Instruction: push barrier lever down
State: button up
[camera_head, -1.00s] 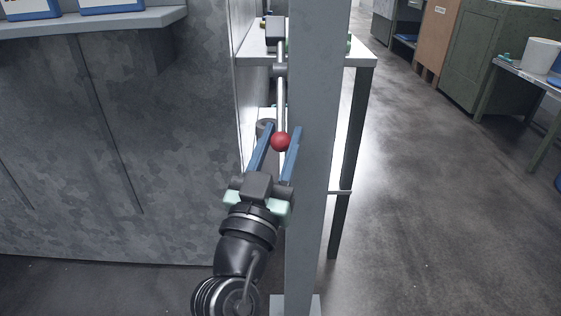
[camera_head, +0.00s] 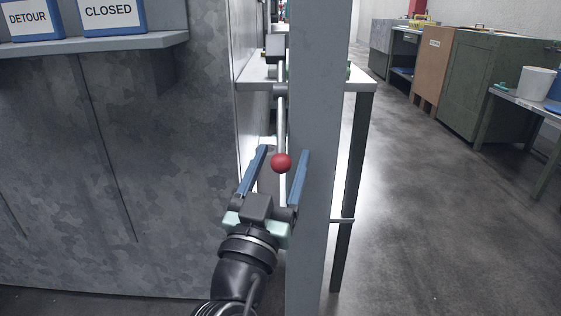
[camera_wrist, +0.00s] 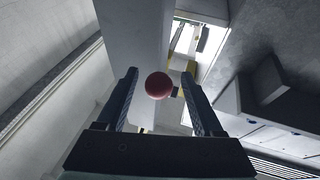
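The barrier lever (camera_head: 281,125) is a thin pale metal rod that hangs down from a dark pivot. A red ball knob (camera_head: 281,163) sits at its near lower end. My gripper (camera_head: 283,152) is open, with its blue fingers on either side of the red knob. In the wrist view the knob (camera_wrist: 159,85) shows between the spread fingers (camera_wrist: 160,73), with a gap on both sides. The rod behind the knob is mostly hidden there.
A grey upright post (camera_head: 318,120) stands close to the right of my gripper. A grey panel wall (camera_head: 140,170) with a shelf (camera_head: 120,43) holding DETOUR and CLOSED signs is on the left. A white-topped table (camera_head: 357,82) stands behind.

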jog(key=shift+s, duration=0.1)
jog(key=v, duration=1.2)
jog(key=shift+s+a+f+b, duration=0.15)
jog(key=shift+s+f+b, duration=0.05)
jog(key=shift+s+b, duration=0.15)
